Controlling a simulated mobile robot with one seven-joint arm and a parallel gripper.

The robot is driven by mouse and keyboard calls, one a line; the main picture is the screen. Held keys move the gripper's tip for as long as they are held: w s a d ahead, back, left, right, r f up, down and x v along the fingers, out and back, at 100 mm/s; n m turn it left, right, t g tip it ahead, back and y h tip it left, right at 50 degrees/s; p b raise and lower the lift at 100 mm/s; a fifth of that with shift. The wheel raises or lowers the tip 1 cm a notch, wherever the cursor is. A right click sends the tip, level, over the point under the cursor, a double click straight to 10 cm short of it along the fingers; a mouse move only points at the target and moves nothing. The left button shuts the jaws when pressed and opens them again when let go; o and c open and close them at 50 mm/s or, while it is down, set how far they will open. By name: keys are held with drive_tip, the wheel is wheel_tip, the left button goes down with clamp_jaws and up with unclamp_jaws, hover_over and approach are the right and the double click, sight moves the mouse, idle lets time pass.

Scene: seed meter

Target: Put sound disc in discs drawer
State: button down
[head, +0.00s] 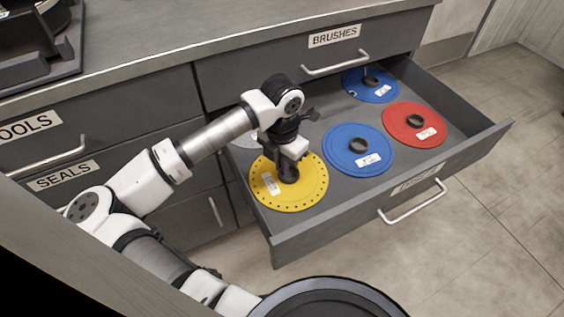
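The open drawer (345,205) holds several round seed discs. Its front label is seen at a steep angle and is hard to read. A yellow disc (306,193) with small holes around its rim and a white tag lies at the front left of the drawer. My gripper (288,176) points down at the centre of this disc, at its hub. The fingers hide the hub, so I cannot tell whether they are closed on it. The disc looks flat on or very close to the drawer floor. Which disc is sound cannot be told from this view.
In the same drawer lie a blue disc (343,136), a red disc (399,114), another blue disc (358,79) at the back and a grey disc (243,139) partly behind my arm. The BRUSHES drawer (275,65) above is shut, as are the TOOLS and SEALS drawers.

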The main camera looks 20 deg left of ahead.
drive_tip(key=shift+f, duration=0.15)
drive_tip(key=c, duration=1.6)
unclamp_jaws()
wheel_tip(320, 180, up, 12)
drive_tip(key=shift+r+p, duration=0.2)
drive_tip(key=shift+p, duration=0.15)
